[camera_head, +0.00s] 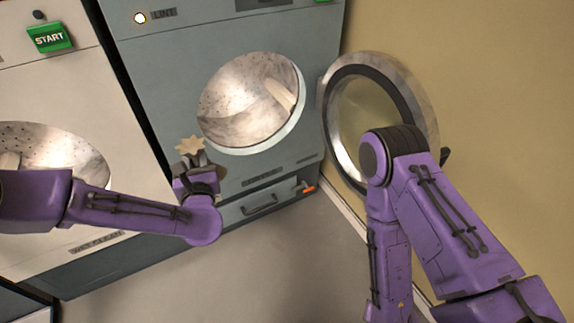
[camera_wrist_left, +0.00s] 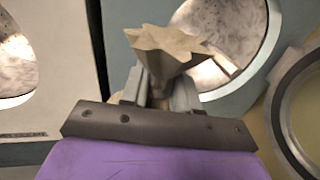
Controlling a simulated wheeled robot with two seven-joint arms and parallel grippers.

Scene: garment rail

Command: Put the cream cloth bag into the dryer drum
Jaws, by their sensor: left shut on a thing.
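The cream cloth bag (camera_head: 190,145) has a spiky gathered top and is held up by my left gripper (camera_head: 193,161), in front of the grey dryer. In the left wrist view the bag (camera_wrist_left: 170,48) is pinched at its neck between the two fingers of my left gripper (camera_wrist_left: 158,92). The dryer drum (camera_head: 245,105) is an open round metal hollow, to the right of and above the bag in the head view. It also shows behind the bag in the left wrist view (camera_wrist_left: 228,28). The bag is outside the drum. My right gripper is not in view; only my right arm shows.
The round dryer door (camera_head: 413,85) is swung open to the right, against the tan wall. A white machine (camera_head: 60,95) with a green START button and its own open drum stands at left. A lower drawer (camera_head: 262,208) with a handle sits under the dryer. The grey floor (camera_head: 230,270) is clear.

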